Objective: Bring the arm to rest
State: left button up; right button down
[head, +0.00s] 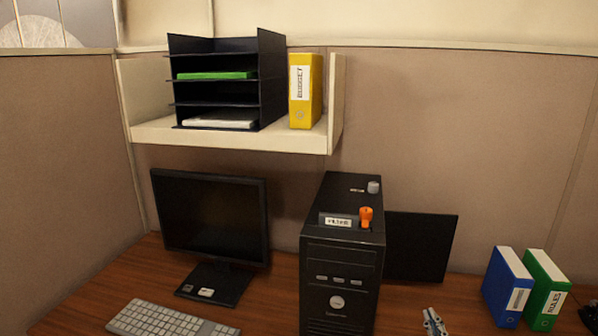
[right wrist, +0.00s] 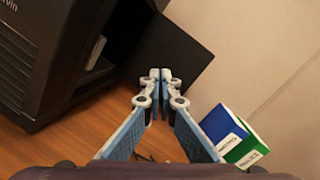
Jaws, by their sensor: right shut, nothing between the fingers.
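My right gripper (head: 433,322) just shows at the bottom edge of the head view, right of the black computer tower (head: 340,268). In the right wrist view the right gripper (right wrist: 160,76) has its two fingertips together with nothing between them. It is in front of the dark panel (head: 420,246), above the wooden desk, and looks clear of the tower. Most of the right arm is out of view. My left gripper is in neither view.
On the tower stand an orange piece (head: 366,217), a grey knob (head: 374,187) and a label. A blue binder (head: 508,287) and green binder (head: 545,290) stand at right. A monitor (head: 210,222) and keyboard (head: 165,318) are at left. A shelf (head: 230,140) hangs above.

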jog(key=s+a+f+n+g+y, duration=0.2)
jog(key=s+a+n+y, duration=0.35)
jog(key=a+n, duration=0.6)
jog(key=s+a+f+n+g+y, duration=0.2)
jog(key=s+a+f+n+g, duration=0.55)
jog(key=s+n, duration=0.45)
jog(key=s+d+f+n+g+h, duration=0.2)
jog(key=s+d+n+g+h, duration=0.15)
jog(key=s, duration=0.55)
jog(key=s+d+f+n+g+h, duration=0.25)
jog(key=s+d+n, duration=0.2)
jog(key=s, duration=0.45)
notch_tip(320, 180, down, 26)
jog(key=s+f+g, duration=0.1)
jog(key=s, duration=0.1)
jog(key=s+d+f+g, duration=0.1)
jog(key=s+d+f, duration=0.2)
jog(key=s+f, duration=1.3)
jog(key=shift+s+n+h, duration=0.45)
jog(key=shift+d, duration=0.1)
